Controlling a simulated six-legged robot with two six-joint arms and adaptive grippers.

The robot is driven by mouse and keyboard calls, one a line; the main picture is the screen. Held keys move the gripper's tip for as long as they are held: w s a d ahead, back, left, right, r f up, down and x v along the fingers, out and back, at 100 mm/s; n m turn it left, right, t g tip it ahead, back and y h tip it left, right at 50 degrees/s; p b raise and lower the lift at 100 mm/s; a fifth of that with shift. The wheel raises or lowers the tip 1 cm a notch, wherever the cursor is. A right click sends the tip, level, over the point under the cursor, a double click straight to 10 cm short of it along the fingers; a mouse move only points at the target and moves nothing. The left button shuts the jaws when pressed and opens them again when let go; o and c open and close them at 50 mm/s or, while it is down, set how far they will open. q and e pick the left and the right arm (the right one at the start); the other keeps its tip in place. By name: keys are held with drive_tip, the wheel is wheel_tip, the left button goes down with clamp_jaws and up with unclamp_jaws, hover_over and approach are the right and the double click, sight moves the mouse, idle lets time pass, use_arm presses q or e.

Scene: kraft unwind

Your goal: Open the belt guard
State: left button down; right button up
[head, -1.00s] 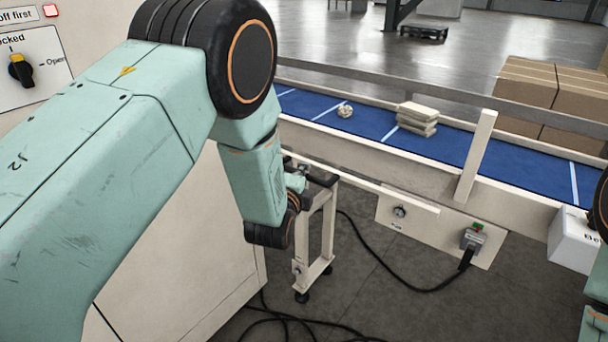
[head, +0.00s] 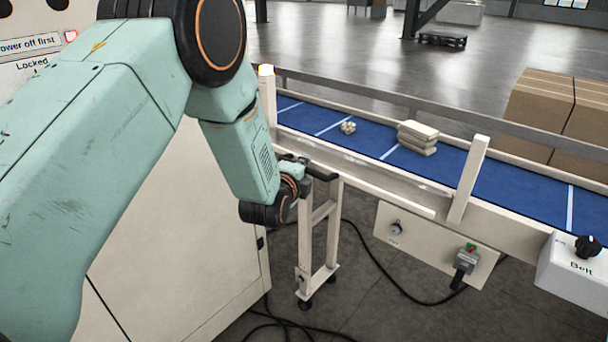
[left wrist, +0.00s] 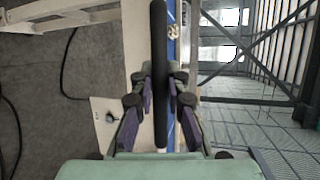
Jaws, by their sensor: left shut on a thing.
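My left gripper (head: 300,168) is at the near side of the conveyor, at the upper end of a cream stand. It is shut on a long black handle bar (left wrist: 159,120), which runs between its fingers (left wrist: 161,78) in the left wrist view. In the head view the bar's dark end (head: 322,174) shows just right of the gripper, and my wrist hides the rest. A cream rail (head: 385,192) slopes along the near belt edge; I cannot tell which part is the belt guard. My right gripper is not in view.
The blue belt (head: 365,138) carries a small pale cluster (head: 348,127) and a stack of pale packs (head: 417,138). A belt switch box (head: 572,268) stands front right. A cream cabinet (head: 190,230) is beside my arm. Black cable (head: 375,275) lies on the floor.

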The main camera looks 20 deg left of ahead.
use_arm(q)
drive_tip(key=shift+w+r, duration=0.1)
drive_tip(key=shift+r, duration=0.2)
drive_tip(key=c, duration=1.3)
unclamp_jaws()
drive_tip(key=shift+a+f, duration=0.1)
drive_tip(key=shift+c, duration=0.2)
drive_tip(key=v, duration=1.2)
